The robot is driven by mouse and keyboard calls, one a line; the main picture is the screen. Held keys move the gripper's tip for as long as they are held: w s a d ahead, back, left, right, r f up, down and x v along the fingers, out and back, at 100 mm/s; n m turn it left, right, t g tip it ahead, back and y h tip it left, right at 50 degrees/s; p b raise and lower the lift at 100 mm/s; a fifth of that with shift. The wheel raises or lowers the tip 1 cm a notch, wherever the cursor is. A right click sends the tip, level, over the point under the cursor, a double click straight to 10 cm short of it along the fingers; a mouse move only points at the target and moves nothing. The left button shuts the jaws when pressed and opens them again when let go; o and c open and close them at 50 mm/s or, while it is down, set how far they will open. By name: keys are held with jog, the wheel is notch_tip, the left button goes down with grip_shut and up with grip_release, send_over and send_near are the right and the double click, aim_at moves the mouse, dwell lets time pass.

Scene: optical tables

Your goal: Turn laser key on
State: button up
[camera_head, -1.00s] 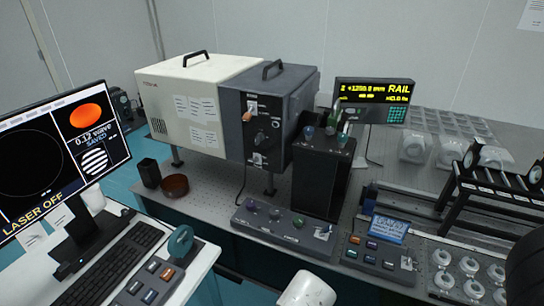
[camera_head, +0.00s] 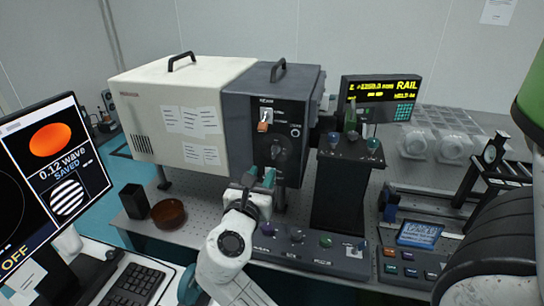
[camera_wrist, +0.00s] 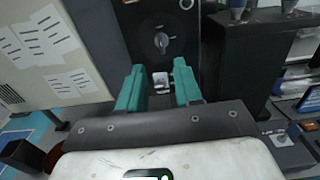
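The laser box has a white left body (camera_head: 190,120) and a dark grey front section (camera_head: 240,115) on the table. A key switch with an orange tag (camera_head: 264,124) sits high on its dark front panel. Below it is a round black knob (camera_head: 277,150), which also shows in the wrist view (camera_wrist: 161,41). The orange-tagged key is not visible in the wrist view. My gripper (camera_head: 257,180) is in front of the panel's lower part, below the key. In the wrist view my gripper (camera_wrist: 160,88) has its teal fingers apart, with a small pale switch (camera_wrist: 161,79) seen between them.
The monitor (camera_head: 50,180) at left reads "SAVED" and partly "OFF". A black cup (camera_head: 134,200) and brown dish (camera_head: 168,213) stand left of my arm. A dark tower (camera_head: 341,190) with small knobs rises right of the laser box. A control strip (camera_head: 310,252) lies in front.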

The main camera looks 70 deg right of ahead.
aim_at(273, 155)
jog(key=d, duration=0.6)
jog(key=d+p, duration=0.1)
jog(key=d, duration=0.2)
jog(key=shift+w+d, duration=0.25)
jog(key=shift+d, duration=0.15)
grip_shut()
